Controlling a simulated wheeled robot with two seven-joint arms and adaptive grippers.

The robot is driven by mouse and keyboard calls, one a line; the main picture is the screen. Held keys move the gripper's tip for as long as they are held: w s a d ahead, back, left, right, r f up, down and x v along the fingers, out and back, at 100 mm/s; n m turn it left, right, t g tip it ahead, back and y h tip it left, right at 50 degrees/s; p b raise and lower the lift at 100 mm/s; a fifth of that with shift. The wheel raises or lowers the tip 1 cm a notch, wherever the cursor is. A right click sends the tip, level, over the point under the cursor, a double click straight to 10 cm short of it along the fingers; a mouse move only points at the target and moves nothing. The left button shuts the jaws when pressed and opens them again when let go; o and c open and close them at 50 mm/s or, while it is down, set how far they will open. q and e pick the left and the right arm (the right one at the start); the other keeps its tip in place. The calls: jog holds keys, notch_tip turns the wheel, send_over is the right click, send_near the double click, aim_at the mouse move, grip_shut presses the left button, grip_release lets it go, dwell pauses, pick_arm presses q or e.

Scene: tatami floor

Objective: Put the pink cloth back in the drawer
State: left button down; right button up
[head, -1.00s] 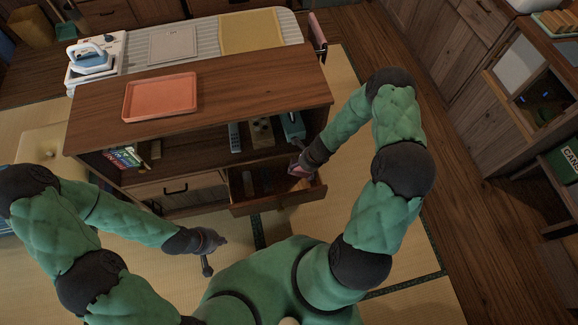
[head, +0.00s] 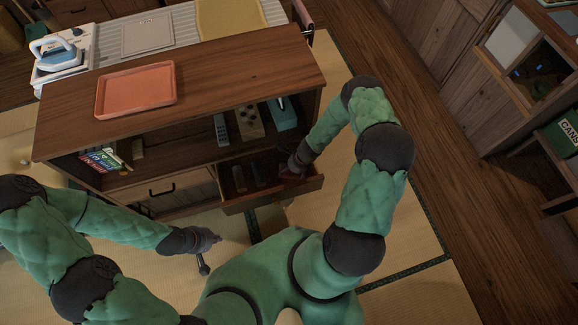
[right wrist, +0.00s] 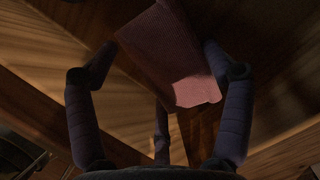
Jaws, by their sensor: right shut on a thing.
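The pink cloth (right wrist: 175,60) hangs between the fingers of my right gripper (right wrist: 160,75) in the right wrist view. The gripper is shut on it. In the head view my right gripper (head: 291,170) reaches down into the right end of the open drawer (head: 272,199), under the wooden cabinet's shelf. The cloth is mostly hidden there by the gripper and shadow. My left gripper (head: 203,258) hangs in front of the cabinet, left of the drawer and away from it. Its fingers are too small to read.
Dark items (head: 239,178) lie in the left part of the drawer. The shelf above holds a grey remote (head: 221,129), a teal box (head: 283,113) and several books (head: 101,160). An orange tray (head: 135,90) lies on the cabinet top. Tatami floor is clear to the right.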

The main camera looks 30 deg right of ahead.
jog(key=shift+w+d+r, duration=0.15)
jog(key=shift+w+d, duration=0.05)
jog(key=shift+w, duration=0.65)
jog(key=shift+w+d+p, duration=0.2)
jog(key=shift+w+p, duration=0.25)
jog(key=shift+w, duration=0.4)
jog(key=shift+w+f+b, duration=0.1)
jog(key=shift+f+b, duration=0.35)
jog(key=shift+f, duration=0.2)
jog(key=o, duration=1)
jog(key=shift+f, duration=0.1)
